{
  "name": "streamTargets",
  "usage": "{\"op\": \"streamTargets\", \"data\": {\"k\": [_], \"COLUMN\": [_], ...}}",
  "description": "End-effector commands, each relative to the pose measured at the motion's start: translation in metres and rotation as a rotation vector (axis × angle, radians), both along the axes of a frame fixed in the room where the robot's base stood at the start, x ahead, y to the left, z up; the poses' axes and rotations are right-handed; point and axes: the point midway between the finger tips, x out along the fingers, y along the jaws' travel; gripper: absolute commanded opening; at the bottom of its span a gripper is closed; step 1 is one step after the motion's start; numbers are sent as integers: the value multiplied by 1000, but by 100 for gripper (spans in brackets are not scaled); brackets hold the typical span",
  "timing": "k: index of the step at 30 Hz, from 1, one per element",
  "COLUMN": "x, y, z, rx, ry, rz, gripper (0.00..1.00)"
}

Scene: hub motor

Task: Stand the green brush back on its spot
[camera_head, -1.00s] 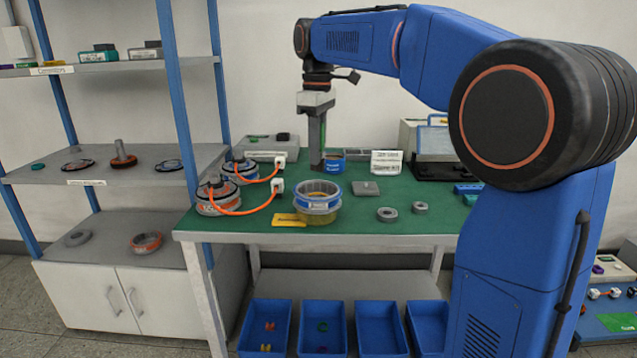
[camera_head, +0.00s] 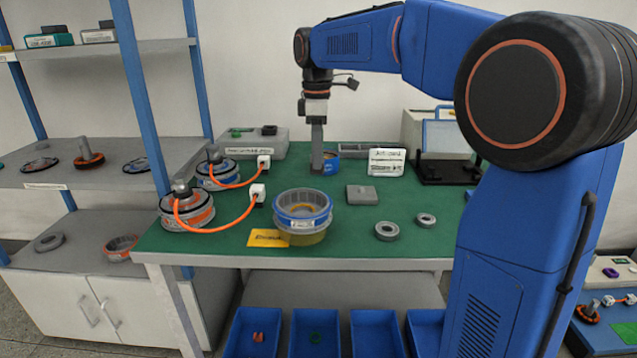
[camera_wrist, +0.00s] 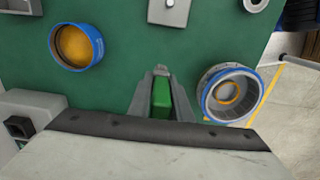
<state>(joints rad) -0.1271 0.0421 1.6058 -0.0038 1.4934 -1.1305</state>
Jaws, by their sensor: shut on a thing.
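My gripper (camera_head: 317,168) points down over the back half of the green bench (camera_head: 345,235), beside a small blue cup (camera_head: 331,160). In the wrist view its jaws (camera_wrist: 162,88) are shut on the green brush (camera_wrist: 161,99), which shows as a narrow green block between the fingers. The brush does not show in the head view, and its lower end is hidden. The blue cup also shows in the wrist view (camera_wrist: 96,36), apart from the jaws. I cannot tell which place on the bench is the brush's spot.
A blue-rimmed tub (camera_head: 303,224) stands at the front by a yellow card (camera_head: 267,238). Two hub motors (camera_head: 187,212) with orange cables are at left. A grey block (camera_head: 361,195), two grey rings (camera_head: 387,231), a white sign (camera_head: 387,161) and a grey case (camera_head: 262,148) surround the gripper.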

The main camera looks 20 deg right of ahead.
Motion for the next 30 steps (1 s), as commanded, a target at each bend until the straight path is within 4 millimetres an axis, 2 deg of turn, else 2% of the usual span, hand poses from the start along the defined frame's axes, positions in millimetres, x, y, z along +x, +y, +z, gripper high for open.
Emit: {"op": "streamTargets", "data": {"k": [3, 11, 18, 30], "x": [0, 0, 0, 0], "y": [0, 0, 0, 0], "z": [-17, -34, -65, -72], "rx": [-1, 0, 0, 0], "ry": [1, 1, 2, 0], "rz": [-1, -1, -1, -1], "gripper": [0, 0, 0, 0]}}
